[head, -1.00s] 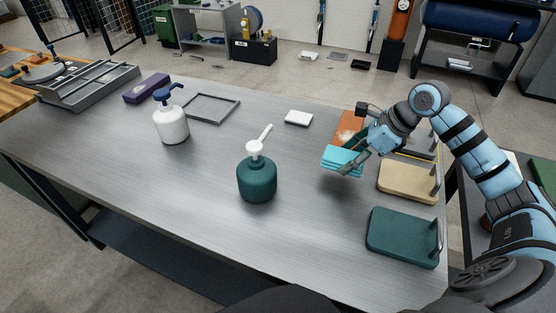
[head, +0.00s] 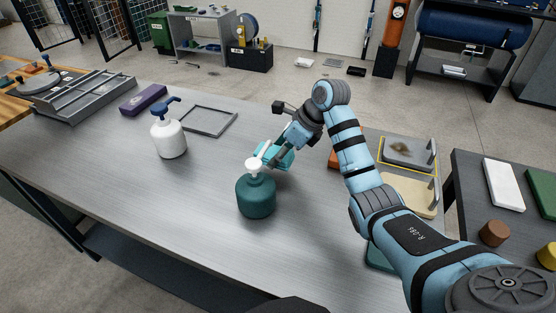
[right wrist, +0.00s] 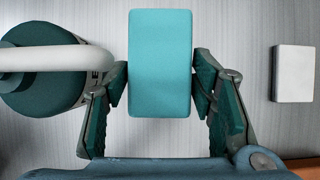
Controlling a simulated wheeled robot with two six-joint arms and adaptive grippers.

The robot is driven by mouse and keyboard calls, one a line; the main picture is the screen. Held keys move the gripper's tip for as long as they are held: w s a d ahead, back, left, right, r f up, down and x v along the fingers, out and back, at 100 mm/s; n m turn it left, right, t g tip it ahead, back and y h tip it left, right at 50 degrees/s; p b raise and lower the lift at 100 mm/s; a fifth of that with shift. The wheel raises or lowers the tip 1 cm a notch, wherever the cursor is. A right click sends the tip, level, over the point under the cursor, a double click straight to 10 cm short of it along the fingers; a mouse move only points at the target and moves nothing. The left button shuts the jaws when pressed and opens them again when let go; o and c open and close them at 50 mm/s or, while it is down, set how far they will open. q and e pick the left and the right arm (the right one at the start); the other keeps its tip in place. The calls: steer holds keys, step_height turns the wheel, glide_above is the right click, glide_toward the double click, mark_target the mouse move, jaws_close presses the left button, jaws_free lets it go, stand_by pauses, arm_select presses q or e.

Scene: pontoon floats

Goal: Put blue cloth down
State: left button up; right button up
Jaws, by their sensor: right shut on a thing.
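The blue cloth (head: 284,156) is a folded turquoise pad. My right gripper (head: 272,158) is shut on it, and in the right wrist view the cloth (right wrist: 160,60) sits between the two fingers (right wrist: 160,88). In the head view it is just behind and right of the green pump bottle (head: 256,195), partly hidden by the gripper. The bottle (right wrist: 40,75) shows close to the left finger in the right wrist view, its white spout reaching toward that finger. Whether the cloth touches the table I cannot tell. My left gripper is not in view.
A white pump bottle (head: 169,138), a grey frame (head: 208,121) and a purple box (head: 143,99) stand to the left. A white block (right wrist: 294,73) lies right of the gripper in the wrist view. Tan (head: 409,194) and grey (head: 405,152) pads lie at the table's right. The front middle is clear.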

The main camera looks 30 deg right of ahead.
mark_target(278, 172)
steer(key=f, duration=0.3)
steer(key=shift+w+a, duration=0.2)
steer(key=shift+w+f, duration=0.1)
steer(key=shift+f, duration=0.05)
steer(key=shift+s+f, duration=0.2)
steer(key=shift+f, duration=0.35)
steer(key=o, duration=1.2)
steer(key=shift+w, duration=0.1)
steer(key=shift+r, duration=0.25)
steer(key=p+v, duration=0.1)
steer(key=v, duration=1.3)
steer(key=shift+s+r, duration=0.3)
steer(key=shift+s, duration=0.1)
